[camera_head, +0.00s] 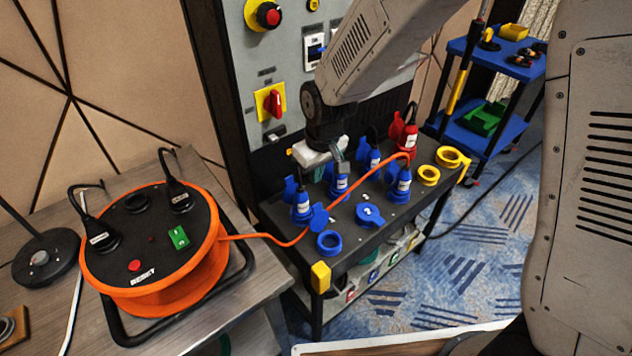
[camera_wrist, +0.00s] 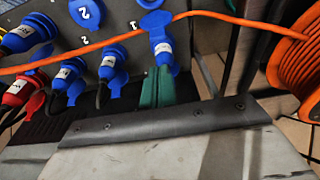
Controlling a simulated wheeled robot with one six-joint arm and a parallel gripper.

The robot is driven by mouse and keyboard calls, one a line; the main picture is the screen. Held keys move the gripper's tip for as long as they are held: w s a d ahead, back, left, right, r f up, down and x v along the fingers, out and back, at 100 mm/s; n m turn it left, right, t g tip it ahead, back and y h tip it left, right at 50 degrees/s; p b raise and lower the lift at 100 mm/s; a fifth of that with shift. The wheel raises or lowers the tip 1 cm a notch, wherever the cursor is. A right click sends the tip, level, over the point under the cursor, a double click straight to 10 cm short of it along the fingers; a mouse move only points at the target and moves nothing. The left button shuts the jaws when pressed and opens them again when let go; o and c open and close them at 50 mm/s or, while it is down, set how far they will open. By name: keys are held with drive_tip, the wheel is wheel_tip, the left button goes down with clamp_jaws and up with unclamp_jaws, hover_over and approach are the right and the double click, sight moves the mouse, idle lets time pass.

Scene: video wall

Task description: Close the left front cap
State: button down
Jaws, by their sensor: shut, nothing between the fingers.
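The left front cap (camera_head: 319,216) is a blue flap standing open behind its blue ring socket (camera_head: 329,243) at the front left of the black panel. In the wrist view the cap (camera_wrist: 155,20) shows at the top, partly behind a blue plug (camera_wrist: 161,50). The right front cap (camera_head: 369,214) lies shut on its socket. My gripper (camera_head: 338,160) is shut and empty, above the back left of the panel among the blue plugs. Its green fingers (camera_wrist: 156,78) point toward the blue plug in the wrist view, with the cap beyond; contact cannot be told.
Several blue plugs (camera_head: 340,184) and a red plug (camera_head: 405,140) stand at the back. An orange cable (camera_head: 280,243) runs over the panel from the orange reel (camera_head: 160,275). Yellow sockets (camera_head: 429,175) are at the right. The grey control cabinet (camera_head: 270,65) rises behind.

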hover_over(318, 217)
drive_tip(key=w+a, duration=0.1)
drive_tip(key=w, duration=0.2)
wheel_tip(318, 217, down, 9)
drive_tip(key=shift+s, duration=0.2)
drive_tip(key=shift+r, duration=0.15)
